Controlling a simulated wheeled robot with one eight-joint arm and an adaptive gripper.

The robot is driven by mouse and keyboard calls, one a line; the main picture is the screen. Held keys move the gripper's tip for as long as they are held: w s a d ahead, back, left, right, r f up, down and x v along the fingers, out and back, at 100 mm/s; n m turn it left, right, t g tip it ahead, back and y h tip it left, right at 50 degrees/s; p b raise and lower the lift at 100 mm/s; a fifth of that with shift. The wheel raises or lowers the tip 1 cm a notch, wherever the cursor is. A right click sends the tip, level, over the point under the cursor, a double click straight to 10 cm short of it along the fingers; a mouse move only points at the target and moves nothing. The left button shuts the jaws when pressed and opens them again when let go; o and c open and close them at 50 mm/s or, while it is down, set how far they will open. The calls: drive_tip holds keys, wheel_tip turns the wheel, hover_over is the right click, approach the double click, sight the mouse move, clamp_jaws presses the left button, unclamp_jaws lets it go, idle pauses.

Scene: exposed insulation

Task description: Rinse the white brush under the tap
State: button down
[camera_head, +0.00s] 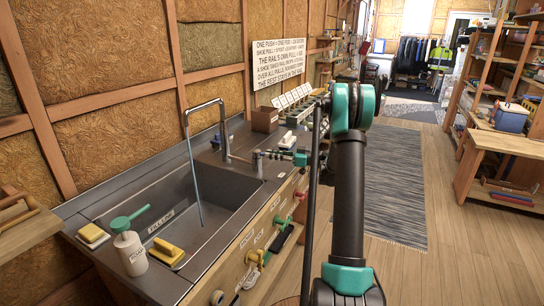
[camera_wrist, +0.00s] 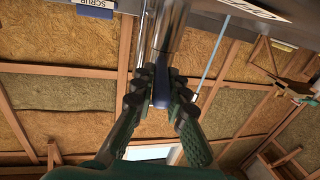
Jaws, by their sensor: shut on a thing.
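The chrome tap (camera_head: 207,104) arches over the grey sink (camera_head: 225,195). A thin blue stream of water (camera_head: 194,180) falls from its spout into the basin. My gripper (camera_head: 266,158) is beside the tap's base, at the end of a short chrome lever (camera_head: 240,158). In the wrist view my gripper (camera_wrist: 161,92) is shut on this lever's dark blue end (camera_wrist: 161,95). A small white thing (camera_head: 287,136) lies on the counter behind my gripper; I cannot tell whether it is the white brush. A yellow brush-like thing (camera_head: 167,251) sits at the sink's near end.
A white bottle (camera_head: 131,253), a green-handled thing (camera_head: 128,218) and a yellow-and-white block (camera_head: 92,235) stand near the sink's front left. Coloured knobs (camera_head: 299,195) project from the counter front. The rug (camera_head: 390,180) is clear.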

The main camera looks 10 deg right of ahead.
drive_tip(key=c, duration=1.5)
unclamp_jaws()
drive_tip(key=shift+c, duration=0.2)
drive_tip(key=shift+d, duration=0.1)
drive_tip(key=v, duration=1.2)
